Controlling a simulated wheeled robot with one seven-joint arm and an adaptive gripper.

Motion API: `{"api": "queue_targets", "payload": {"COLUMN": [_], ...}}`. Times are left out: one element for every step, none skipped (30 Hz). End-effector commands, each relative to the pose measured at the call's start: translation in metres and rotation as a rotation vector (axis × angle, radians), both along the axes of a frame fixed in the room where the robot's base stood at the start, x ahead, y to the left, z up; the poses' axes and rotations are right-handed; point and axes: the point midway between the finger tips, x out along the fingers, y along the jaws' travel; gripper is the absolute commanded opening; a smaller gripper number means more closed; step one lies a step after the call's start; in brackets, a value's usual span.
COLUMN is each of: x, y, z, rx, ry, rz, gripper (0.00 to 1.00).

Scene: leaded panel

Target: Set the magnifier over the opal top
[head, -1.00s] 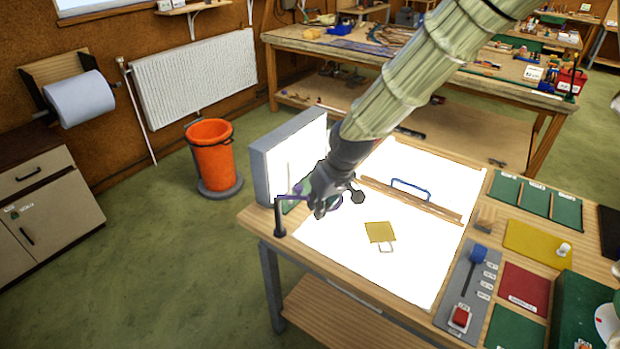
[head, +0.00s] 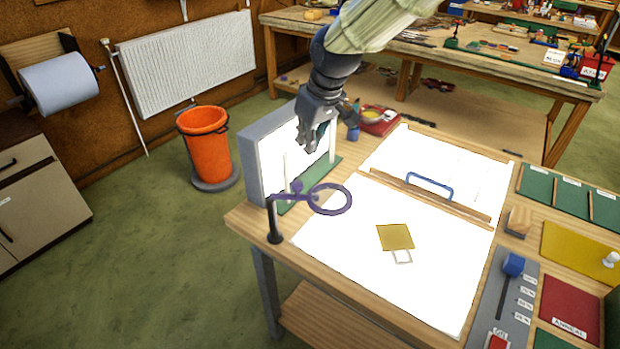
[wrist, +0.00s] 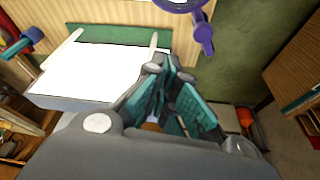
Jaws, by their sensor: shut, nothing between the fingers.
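The magnifier is a purple ring (head: 348,204) on a jointed purple arm, carried by a dark post (head: 274,222) at the bench's left edge. In the head view the ring overlaps the left edge of the glowing white opal top (head: 350,245); its height above it is hard to tell. Part of the ring (wrist: 182,4) shows at the top of the wrist view, with a purple joint (wrist: 204,36) below it. My gripper (head: 311,148) is shut and empty, above and apart from the ring, in front of the upright white panel. Its fingers (wrist: 165,65) also show in the wrist view.
The upright lit panel (head: 280,165) in a grey case stands close behind my gripper. A wooden bar (head: 400,186) and a blue handle (head: 430,184) cross the top. An amber square (head: 396,237) lies mid-top. Trays and a switch panel line the right side.

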Motion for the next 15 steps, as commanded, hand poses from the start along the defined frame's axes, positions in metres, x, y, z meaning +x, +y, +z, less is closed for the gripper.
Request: {"api": "queue_targets", "payload": {"x": [0.000,0.000,0.000,0.000,0.001,0.001,0.001,0.002,0.003,0.004,0.005,0.006,0.007,0.008,0.010], "y": [0.000,0.000,-0.001,-0.001,-0.001,-0.001,-0.001,0.000,0.000,0.001,0.002,0.003,0.004,0.004,0.006], "z": [-0.006,-0.006,-0.007,-0.008,-0.008,-0.010,-0.012,-0.014,-0.017,-0.020,-0.024,-0.029,-0.033,-0.037,-0.042], "rx": [0.001,0.001,0.000,0.000,0.000,0.000,0.000,0.000,-0.001,-0.002,-0.002,-0.002,-0.002,-0.002,-0.002], "ry": [-0.001,-0.001,-0.001,-0.001,-0.001,0.000,0.000,0.001,0.002,0.002,0.002,0.001,0.002,0.002,0.001], "rz": [0.000,0.000,-0.001,-0.002,-0.002,-0.003,-0.003,-0.004,-0.004,-0.003,-0.003,-0.002,-0.002,-0.002,-0.002], "gripper": [0.00,0.00,0.00,0.00,0.00,0.00,0.00,0.00,0.00,0.00,0.00,0.00,0.00,0.00,0.00]}}
